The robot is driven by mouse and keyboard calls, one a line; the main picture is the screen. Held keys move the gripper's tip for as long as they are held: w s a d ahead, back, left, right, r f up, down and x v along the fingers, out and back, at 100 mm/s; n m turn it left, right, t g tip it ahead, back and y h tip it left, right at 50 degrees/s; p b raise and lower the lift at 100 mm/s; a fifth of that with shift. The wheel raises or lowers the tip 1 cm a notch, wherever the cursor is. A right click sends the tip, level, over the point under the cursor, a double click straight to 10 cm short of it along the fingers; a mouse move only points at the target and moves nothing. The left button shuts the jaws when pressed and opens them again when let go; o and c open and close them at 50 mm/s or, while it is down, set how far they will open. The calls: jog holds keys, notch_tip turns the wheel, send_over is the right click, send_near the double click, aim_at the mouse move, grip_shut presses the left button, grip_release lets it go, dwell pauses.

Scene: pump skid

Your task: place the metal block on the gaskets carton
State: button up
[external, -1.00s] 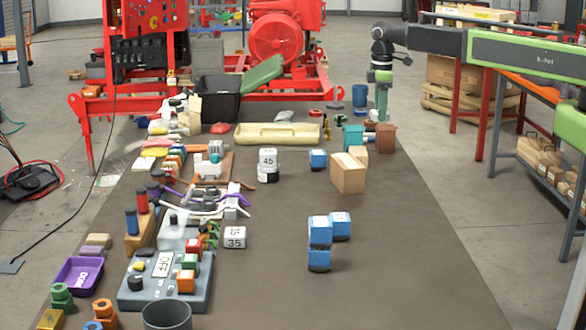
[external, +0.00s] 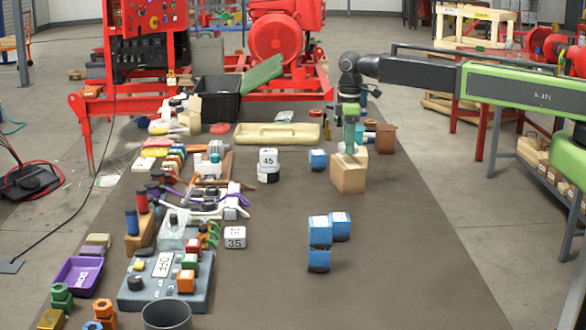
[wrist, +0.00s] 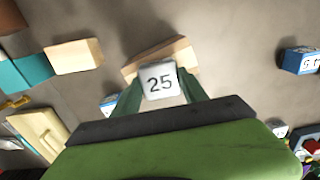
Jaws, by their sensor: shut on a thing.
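The metal block (wrist: 159,82) is pale silver with a black 25 on top. It sits between the two green fingers of my gripper (wrist: 160,90) in the wrist view. A tan carton (external: 347,179), which I take as the gaskets carton, stands on the table below my gripper (external: 347,148) in the external view. Its label is not readable. In the wrist view the carton (wrist: 187,53) shows behind and on both sides of the block. Whether the block touches the carton top or hangs just above it, I cannot tell.
A smaller tan box (external: 359,153), a teal container (wrist: 22,70) and a brown container (external: 386,138) stand close behind the carton. A blue block (external: 318,159) is to its left, and several blue blocks (external: 320,232) stand in front. The table right of the carton is clear.

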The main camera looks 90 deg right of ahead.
jog(key=shift+f+b, duration=0.8)
jog(key=shift+f, duration=0.7)
jog(key=o, duration=1.6)
jog(key=shift+r, duration=0.15)
jog(key=shift+c, duration=0.2)
notch_tip(320, 180, up, 12)
jog(key=p, duration=1.2)
jog(key=shift+r+p, duration=0.2)
jog(key=shift+p, duration=0.1)
